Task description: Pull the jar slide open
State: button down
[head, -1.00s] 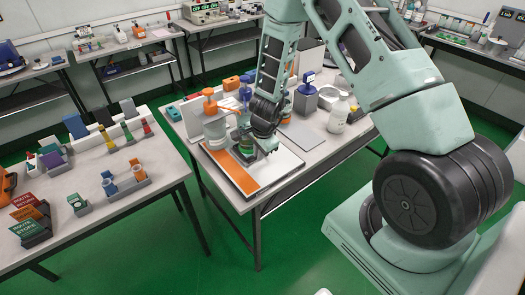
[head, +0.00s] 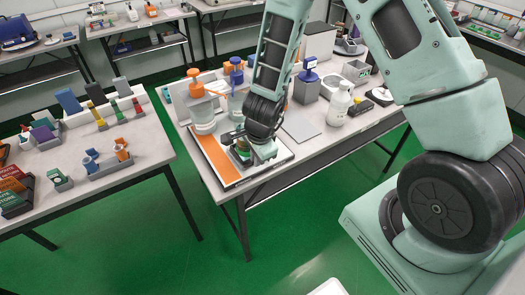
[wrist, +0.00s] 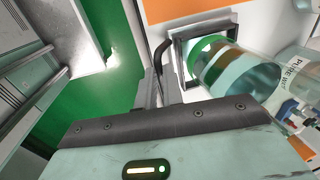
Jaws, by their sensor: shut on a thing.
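The jar slide is a grey frame (wrist: 184,88) with a dark handle, next to a clear jar (wrist: 248,78) with a green rim and a partly readable label in the wrist view. My gripper (wrist: 160,75) is shut on the slide's handle. In the head view my gripper (head: 254,160) is low over the board's white part, beside the green-banded jar (head: 240,146). The board has an orange strip (head: 214,158) along its left. My wrist hides part of the slide, and I cannot tell how the jar sits in it.
An orange-topped pump bottle (head: 202,112) stands behind the board. A blue-topped container (head: 307,86) and a white bottle (head: 340,105) stand to the right. The left bench (head: 110,175) holds racks and coloured pieces. Green floor (head: 190,250) is clear in front.

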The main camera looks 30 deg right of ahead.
jog(key=c, duration=1.5)
grip_release()
jog(key=shift+r, duration=0.1)
jog(key=s+r+p, duration=0.1)
jog(key=r+p, duration=0.2)
jog(key=r, duration=0.2)
jog(key=s+r+p, duration=0.1)
jog(key=r+p, duration=0.3)
jog(key=r, duration=0.2)
jog(key=s+r+p, duration=0.1)
jog(key=r+p, duration=0.2)
jog(key=r, duration=0.3)
jog(key=shift+s, duration=0.15)
